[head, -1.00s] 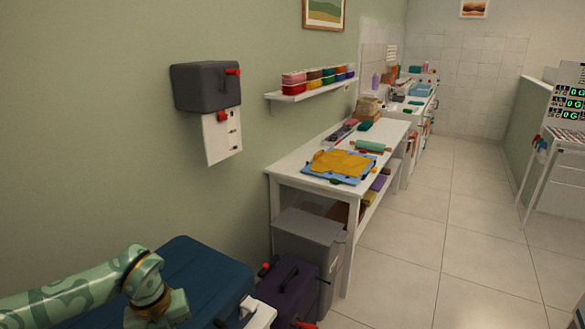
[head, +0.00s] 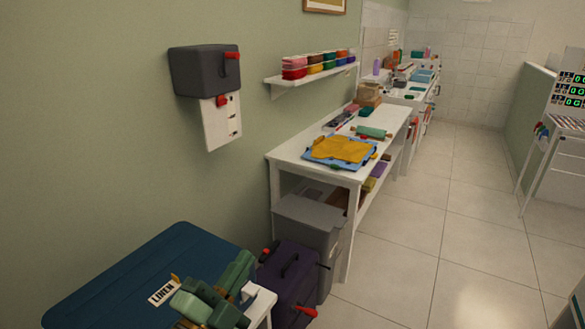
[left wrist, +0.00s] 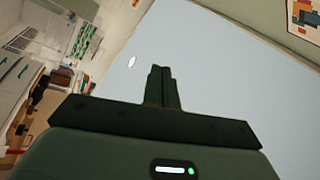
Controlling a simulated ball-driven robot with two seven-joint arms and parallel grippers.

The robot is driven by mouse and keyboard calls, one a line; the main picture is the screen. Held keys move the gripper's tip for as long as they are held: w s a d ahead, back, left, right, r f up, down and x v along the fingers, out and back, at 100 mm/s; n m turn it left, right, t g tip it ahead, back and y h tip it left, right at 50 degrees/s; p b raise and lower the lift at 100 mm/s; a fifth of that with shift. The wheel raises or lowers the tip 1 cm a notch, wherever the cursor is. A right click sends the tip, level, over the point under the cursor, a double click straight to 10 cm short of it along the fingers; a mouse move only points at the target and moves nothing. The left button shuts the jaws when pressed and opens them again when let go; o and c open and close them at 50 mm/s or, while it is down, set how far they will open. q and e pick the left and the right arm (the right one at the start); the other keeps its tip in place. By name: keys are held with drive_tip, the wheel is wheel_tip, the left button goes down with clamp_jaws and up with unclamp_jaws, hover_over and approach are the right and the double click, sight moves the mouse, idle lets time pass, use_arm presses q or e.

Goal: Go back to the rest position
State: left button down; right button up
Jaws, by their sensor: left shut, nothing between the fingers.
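My left gripper (head: 236,275) is at the bottom of the head view, in front of the right part of a blue lidded chest with a LINEN label. Its green fingers are together and hold nothing. In the left wrist view the two fingers (left wrist: 161,86) stand side by side, closed, against a plain pale grey-blue surface (left wrist: 220,70). My right gripper is in neither view.
The blue chest (head: 130,275) stands by the wall at lower left. A purple case (head: 290,280) and a grey bin (head: 312,225) stand beside it. A white table (head: 290,160) lies beyond. A grey box (head: 205,75) hangs on the wall. The tiled floor (head: 430,230) at right is clear.

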use_arm(q)
drive_tip(key=s+a+f+n+g+y, duration=0.2)
drive_tip(key=s+a+f+n+y, duration=0.1)
drive_tip(key=a+f+n+y, duration=0.35)
drive_tip(key=s+a+f+n+g+y, duration=0.25)
drive_tip(key=a+f+y, duration=0.25)
drive_tip(key=a+y, duration=0.3)
drive_tip(key=s+a+f+n+g, duration=0.1)
drive_tip(key=s+a+f+g, duration=0.25)
drive_tip(key=s+f, duration=0.2)
drive_tip(key=s+a+f+n+g, duration=0.1)
drive_tip(key=s+a+f+g, duration=0.2)
drive_tip(key=s+f+g, duration=0.3)
drive_tip(key=s+d+f+g+h, duration=0.1)
drive_tip(key=s+d+f, duration=0.15)
drive_tip(key=f, duration=0.95)
drive_tip(key=s+d+f+h, duration=0.2)
drive_tip(key=s+f, duration=0.1)
drive_tip(key=f, duration=0.8)
drive_tip(key=s+f+n+g, duration=0.1)
drive_tip(key=s+f, duration=0.7)
drive_tip(key=s, duration=0.2)
drive_tip(key=s+f+n+g+h, duration=0.1)
drive_tip(key=s+f+n+g, duration=0.1)
drive_tip(key=s+f, duration=0.5)
drive_tip(key=s, duration=0.3)
drive_tip(key=shift+a+f, duration=0.15)
drive_tip(key=shift+f, duration=0.2)
